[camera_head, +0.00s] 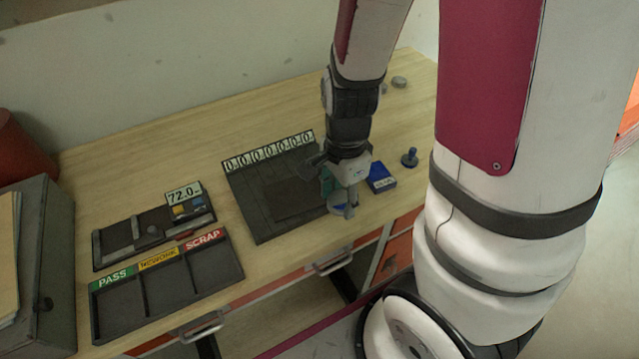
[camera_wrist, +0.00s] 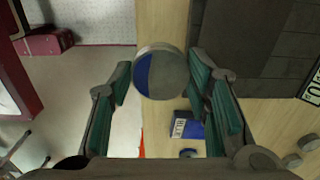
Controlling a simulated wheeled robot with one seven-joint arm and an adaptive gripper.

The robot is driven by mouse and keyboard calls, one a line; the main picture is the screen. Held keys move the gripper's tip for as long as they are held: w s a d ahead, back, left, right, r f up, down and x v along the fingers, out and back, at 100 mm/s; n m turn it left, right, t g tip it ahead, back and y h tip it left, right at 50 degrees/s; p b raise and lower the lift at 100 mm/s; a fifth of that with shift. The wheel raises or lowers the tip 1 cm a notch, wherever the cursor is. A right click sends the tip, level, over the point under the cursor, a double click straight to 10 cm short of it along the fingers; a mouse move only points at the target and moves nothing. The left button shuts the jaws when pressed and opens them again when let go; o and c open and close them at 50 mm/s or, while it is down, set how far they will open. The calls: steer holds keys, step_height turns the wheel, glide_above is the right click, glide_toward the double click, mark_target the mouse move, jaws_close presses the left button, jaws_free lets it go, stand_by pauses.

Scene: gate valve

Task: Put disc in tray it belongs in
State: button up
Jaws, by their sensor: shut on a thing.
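A round grey disc (camera_wrist: 172,75) with a blue patch on its face shows in the wrist view between the teal-padded fingers of my gripper (camera_wrist: 165,82). My gripper is shut on it. In the head view my gripper (camera_head: 336,188) holds the disc (camera_head: 342,210) over the front right edge of a dark plate; its exact height is unclear. A dark tray (camera_head: 168,303) with three compartments, labelled PASS (camera_head: 112,278), REWORK (camera_head: 159,258) and SCRAP (camera_head: 202,239), lies at the front left of the bench. The compartments look empty.
The dark plate (camera_head: 252,212) has a row of digits along its back. A gauge fixture (camera_head: 120,237) reading 72.0 (camera_head: 184,193) lies behind the tray. A blue box (camera_head: 382,178) and a blue knob (camera_head: 410,157) stand right of my gripper.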

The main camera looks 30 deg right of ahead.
steer(key=shift+s+d+r+p, duration=0.1)
steer(key=shift+s+d+p, duration=0.25)
steer(key=shift+s+p, duration=0.35)
steer(key=shift+s+d+r+p, duration=0.1)
steer(key=shift+s+d+p, duration=0.2)
steer(key=shift+s+p, duration=0.35)
steer(key=shift+s+d+r+p, duration=0.1)
steer(key=shift+s+d+p, duration=0.3)
steer(key=shift+s, duration=0.5)
steer(key=shift+w+a, duration=0.1)
steer(key=shift+a, duration=0.05)
steer(key=s+a+f+n+p, duration=0.1)
steer(key=s+a, duration=0.2)
steer(key=a, duration=1.2)
steer(key=s+a+f+p, duration=0.1)
steer(key=s+a, duration=0.1)
steer(key=a, duration=1.3)
steer(key=b, duration=0.2)
glide_above(168, 288)
steer(key=s+d, duration=0.1)
step_height(168, 288, down, 2)
steer(key=shift+s, duration=0.1)
steer(key=shift+w+a+b, duration=0.4)
steer(key=shift+w+a, duration=0.15)
steer(key=shift+w, duration=0.1)
step_height(168, 288, down, 4)
steer(key=b, duration=0.2)
steer(key=shift+w+r+b, duration=0.15)
steer(key=shift+r+b, duration=0.1)
steer(key=shift+b, duration=0.15)
